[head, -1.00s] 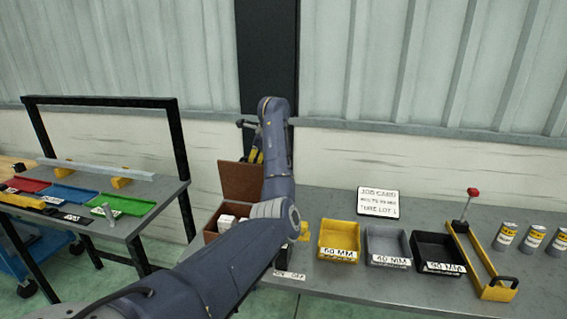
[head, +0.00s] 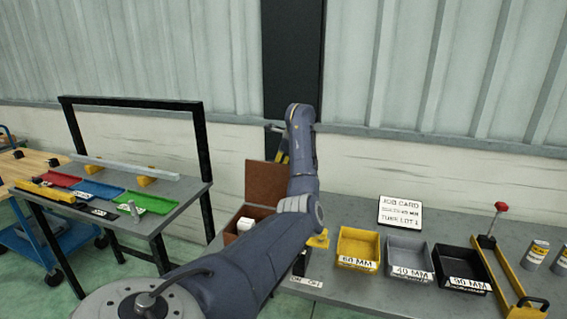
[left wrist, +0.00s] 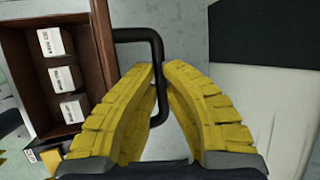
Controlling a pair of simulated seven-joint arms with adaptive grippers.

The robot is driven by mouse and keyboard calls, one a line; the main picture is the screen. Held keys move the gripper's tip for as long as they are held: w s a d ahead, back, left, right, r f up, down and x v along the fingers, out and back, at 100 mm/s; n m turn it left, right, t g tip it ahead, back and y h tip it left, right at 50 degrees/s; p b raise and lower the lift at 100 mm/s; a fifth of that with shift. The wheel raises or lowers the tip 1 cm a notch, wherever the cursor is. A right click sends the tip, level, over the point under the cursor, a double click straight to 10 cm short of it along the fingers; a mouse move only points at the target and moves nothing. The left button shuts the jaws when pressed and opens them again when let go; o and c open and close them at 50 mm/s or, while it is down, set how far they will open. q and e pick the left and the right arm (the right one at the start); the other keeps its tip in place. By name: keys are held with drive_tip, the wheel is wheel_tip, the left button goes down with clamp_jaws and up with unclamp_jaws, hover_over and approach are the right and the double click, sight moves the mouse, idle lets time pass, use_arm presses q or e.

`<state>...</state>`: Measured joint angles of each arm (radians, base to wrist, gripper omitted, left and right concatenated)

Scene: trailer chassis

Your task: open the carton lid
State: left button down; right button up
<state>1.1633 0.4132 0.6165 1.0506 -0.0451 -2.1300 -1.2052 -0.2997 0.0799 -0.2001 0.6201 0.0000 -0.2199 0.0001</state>
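The brown carton (head: 229,238) stands at the left end of the grey bench, partly hidden by my left arm. Its lid (head: 264,183) is raised, standing roughly upright at the back, and white boxes (head: 246,225) show inside. My left gripper (head: 283,157) is at the lid's upper right edge, largely hidden behind my arm. In the left wrist view, the yellow fingers (left wrist: 163,68) close in at the tips around the black bar handle (left wrist: 140,34), beside the brown carton wall (left wrist: 103,40). Several white boxes (left wrist: 68,78) sit in the carton. My right gripper is not in view.
Yellow (head: 358,247), grey (head: 405,258) and black (head: 462,267) bins stand right of my arm, with a job card (head: 400,213) behind. A yellow fixture with a red knob (head: 502,206) and cans (head: 536,254) are farther right. A side table holds coloured trays (head: 101,189).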

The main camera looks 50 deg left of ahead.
use_arm(q)
drive_tip(key=shift+d+f, duration=0.15)
drive_tip(key=shift+f, duration=0.4)
drive_tip(key=c, duration=1.7)
unclamp_jaws()
drive_tip(key=v, duration=1.2)
drive_tip(key=shift+r, duration=0.35)
drive_tip(key=shift+a, duration=0.25)
